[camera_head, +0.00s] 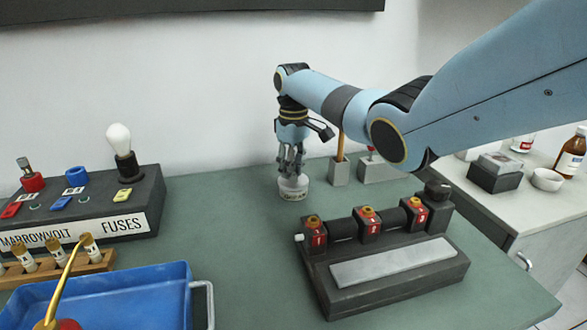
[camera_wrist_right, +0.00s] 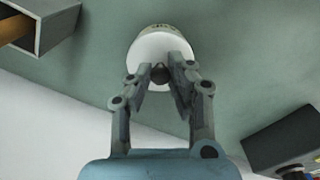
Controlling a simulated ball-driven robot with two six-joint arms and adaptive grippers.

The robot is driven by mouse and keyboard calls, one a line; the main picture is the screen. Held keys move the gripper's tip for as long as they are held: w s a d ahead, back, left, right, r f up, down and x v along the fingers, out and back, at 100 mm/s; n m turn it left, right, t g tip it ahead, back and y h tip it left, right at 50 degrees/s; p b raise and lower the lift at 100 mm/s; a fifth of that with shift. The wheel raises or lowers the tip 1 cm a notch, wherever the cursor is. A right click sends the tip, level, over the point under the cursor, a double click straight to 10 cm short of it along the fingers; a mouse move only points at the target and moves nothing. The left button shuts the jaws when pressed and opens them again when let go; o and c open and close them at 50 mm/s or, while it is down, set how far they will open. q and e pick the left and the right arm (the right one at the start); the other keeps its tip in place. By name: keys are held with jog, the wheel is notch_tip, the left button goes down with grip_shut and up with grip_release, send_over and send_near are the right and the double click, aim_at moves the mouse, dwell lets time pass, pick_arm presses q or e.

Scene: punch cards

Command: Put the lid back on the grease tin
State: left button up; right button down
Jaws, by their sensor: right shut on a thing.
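The grease tin (camera_head: 293,193) is a small, pale round tin with dark lettering on its side. It stands on the green bench top below my right gripper (camera_head: 291,170). In the right wrist view, my right gripper (camera_wrist_right: 159,80) is shut on the dark knob of the white lid (camera_wrist_right: 146,50). The lid lies over the tin (camera_wrist_right: 165,27), whose lettered side shows just beyond it. I cannot tell whether the lid is fully seated or slightly above the rim. My left gripper is not in view.
A grey pencil holder (camera_head: 339,172) stands close right of the tin. A dark device with red numbered blocks (camera_head: 385,265) sits in front, right. The fuse box (camera_head: 90,215) and blue tray (camera_head: 130,295) are at left. Bench is clear left of the tin.

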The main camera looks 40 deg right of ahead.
jog(key=shift+p, duration=0.65)
dwell(0.8)
jog(key=shift+f, duration=0.15)
dwell(0.7)
jog(key=shift+p, duration=0.35)
dwell(0.5)
jog(key=c, duration=0.7)
grip_release()
notch_tip(320, 180, up, 7)
jog(key=p, duration=0.7)
